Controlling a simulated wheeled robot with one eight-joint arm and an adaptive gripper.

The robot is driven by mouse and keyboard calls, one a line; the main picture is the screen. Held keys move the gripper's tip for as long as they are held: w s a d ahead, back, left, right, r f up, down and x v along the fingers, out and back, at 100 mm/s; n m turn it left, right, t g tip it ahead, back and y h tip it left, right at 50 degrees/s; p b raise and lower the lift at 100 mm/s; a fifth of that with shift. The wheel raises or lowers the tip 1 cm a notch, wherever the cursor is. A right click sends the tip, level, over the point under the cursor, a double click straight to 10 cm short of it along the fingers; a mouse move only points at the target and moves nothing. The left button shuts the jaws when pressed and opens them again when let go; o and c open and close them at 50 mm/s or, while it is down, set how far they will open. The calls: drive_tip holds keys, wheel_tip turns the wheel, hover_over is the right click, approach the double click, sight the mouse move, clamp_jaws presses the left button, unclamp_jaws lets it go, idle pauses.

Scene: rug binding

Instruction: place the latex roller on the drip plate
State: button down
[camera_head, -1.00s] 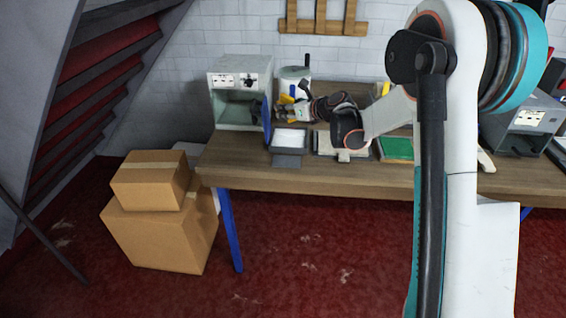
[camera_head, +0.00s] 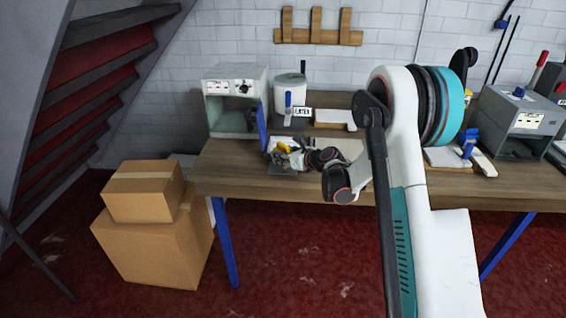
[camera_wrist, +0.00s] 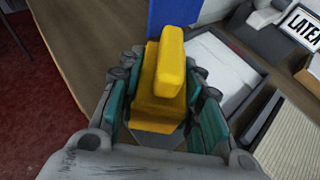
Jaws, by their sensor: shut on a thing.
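My gripper (camera_head: 284,152) is low over the left front of the workbench. In the wrist view my gripper (camera_wrist: 165,95) is shut on a yellow block-like thing (camera_wrist: 168,80), which I take to be the latex roller; its lower end is mostly hidden. The yellow part also shows in the head view (camera_head: 282,146). A dark flat plate (camera_head: 281,171), probably the drip plate, shows partly under my gripper at the bench edge. I cannot tell whether the roller touches it. A dark-rimmed tray with a white inside (camera_wrist: 215,62) lies just right of the held thing.
A grey cabinet (camera_head: 233,128) with an open blue door (camera_head: 262,125) stands close left of my gripper. A white bucket (camera_head: 290,82), a blue-handled tool (camera_head: 288,108) and a lettered sign (camera_head: 302,112) stand behind. Cardboard boxes (camera_head: 155,240) are on the floor at left.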

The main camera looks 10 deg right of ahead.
drive_tip(key=shift+f, duration=0.95)
drive_tip(key=shift+f+b, duration=0.2)
drive_tip(key=shift+b, duration=0.15)
drive_tip(key=c, duration=1.1)
unclamp_jaws()
drive_tip(key=shift+r, duration=0.1)
drive_tip(key=shift+r, duration=0.1)
drive_tip(key=shift+s+d+r+p, duration=0.2)
drive_tip(key=shift+s+p, duration=0.05)
drive_tip(key=shift+p, duration=0.1)
drive_tip(key=p+v, duration=0.2)
drive_tip(key=v, duration=0.9)
drive_tip(key=shift+s+d, duration=0.1)
drive_tip(key=shift+s, duration=0.05)
